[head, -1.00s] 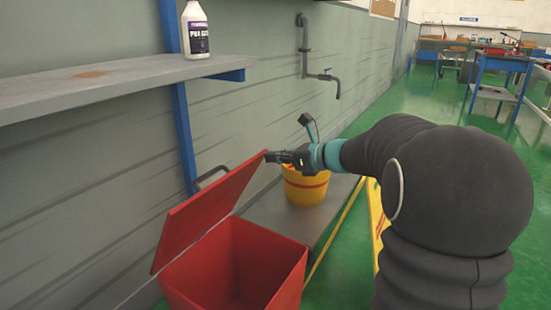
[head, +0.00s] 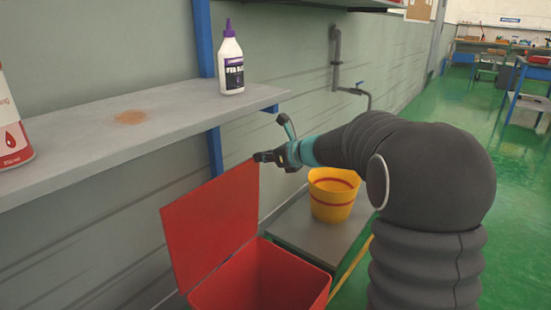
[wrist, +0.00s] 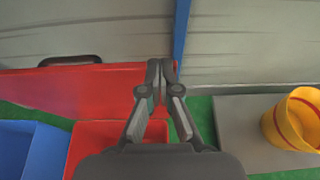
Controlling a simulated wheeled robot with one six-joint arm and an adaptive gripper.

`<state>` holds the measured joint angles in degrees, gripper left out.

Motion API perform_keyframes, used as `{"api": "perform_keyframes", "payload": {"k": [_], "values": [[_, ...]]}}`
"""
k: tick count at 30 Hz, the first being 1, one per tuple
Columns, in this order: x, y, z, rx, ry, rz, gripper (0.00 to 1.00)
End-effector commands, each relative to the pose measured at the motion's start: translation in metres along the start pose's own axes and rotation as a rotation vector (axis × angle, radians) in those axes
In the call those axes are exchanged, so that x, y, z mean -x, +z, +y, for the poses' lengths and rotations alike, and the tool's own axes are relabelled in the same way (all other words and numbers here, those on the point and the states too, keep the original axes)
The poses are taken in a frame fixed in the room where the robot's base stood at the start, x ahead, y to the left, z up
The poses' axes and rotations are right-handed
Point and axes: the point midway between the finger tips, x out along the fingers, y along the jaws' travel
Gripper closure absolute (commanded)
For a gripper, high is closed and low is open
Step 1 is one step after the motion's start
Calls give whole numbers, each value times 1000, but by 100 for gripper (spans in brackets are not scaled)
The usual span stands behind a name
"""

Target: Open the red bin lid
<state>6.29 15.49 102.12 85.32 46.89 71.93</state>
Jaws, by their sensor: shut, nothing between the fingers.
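The red bin (head: 262,278) stands at the lower middle of the head view, and its inside shows from above. Its red lid (head: 212,222) is raised, standing steeply up at the wall side. My gripper (head: 257,157) is shut and empty, at the lid's upper right corner in the head view. In the wrist view my gripper (wrist: 160,64) shows its fingertips together in front of the lid's right end (wrist: 70,90). A dark handle (wrist: 70,61) shows at the lid's edge. I cannot tell whether the fingers touch the lid.
A yellow bucket with red bands (head: 332,196) stands on a low grey platform (head: 305,240) right of the bin. A grey shelf (head: 170,122) above holds a white bottle (head: 231,65) and a red-and-white container (head: 10,125). A blue bin (wrist: 30,150) is left of the red one.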

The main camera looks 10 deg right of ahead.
Motion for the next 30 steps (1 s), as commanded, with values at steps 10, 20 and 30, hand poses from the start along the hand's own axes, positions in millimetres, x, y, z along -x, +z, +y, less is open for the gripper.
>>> {"api": "perform_keyframes", "payload": {"k": [10, 20, 30], "values": [[0, 1, 1, 0, -1, -1, 100], [20, -10, -2, 1, 1, 0, 100], [84, 8, -2, 4, 2, -2, 100]]}}
